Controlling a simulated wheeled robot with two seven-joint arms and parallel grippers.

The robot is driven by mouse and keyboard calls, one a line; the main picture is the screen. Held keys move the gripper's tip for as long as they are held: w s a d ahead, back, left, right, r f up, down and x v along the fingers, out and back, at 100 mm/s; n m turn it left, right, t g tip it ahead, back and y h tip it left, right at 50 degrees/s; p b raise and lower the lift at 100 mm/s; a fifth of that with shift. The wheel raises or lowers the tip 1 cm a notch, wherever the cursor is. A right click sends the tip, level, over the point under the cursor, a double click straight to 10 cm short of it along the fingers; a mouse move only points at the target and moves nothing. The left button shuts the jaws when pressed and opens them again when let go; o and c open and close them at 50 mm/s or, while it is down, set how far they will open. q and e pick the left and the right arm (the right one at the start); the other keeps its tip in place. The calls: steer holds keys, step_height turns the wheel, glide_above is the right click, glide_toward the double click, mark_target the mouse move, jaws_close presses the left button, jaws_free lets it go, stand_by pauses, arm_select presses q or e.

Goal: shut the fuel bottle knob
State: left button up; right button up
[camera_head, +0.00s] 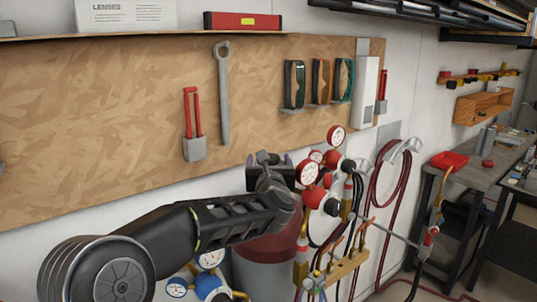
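A dark red bottle (268,262) stands against the wall, low in the middle of the head view, partly behind my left arm. Round gauges and regulator fittings (308,172) are just right of it. I cannot tell which fitting is the fuel bottle knob; my arm may hide it. My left gripper (268,163) is above the bottle, left of the red-rimmed gauges. It is seen from behind and its fingertips are not clear, so I cannot tell whether it is open. My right gripper is not in view.
A wooden pegboard (110,110) with hanging tools is behind my arm. Blue gauges (209,257) sit below the arm. A torch rack (345,265) and coiled red hoses (388,190) are at right. A workbench (475,160) stands at the far right.

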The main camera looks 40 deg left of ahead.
arm_select(q)
steer(key=shift+x, duration=0.8)
steer(key=shift+c, duration=0.5)
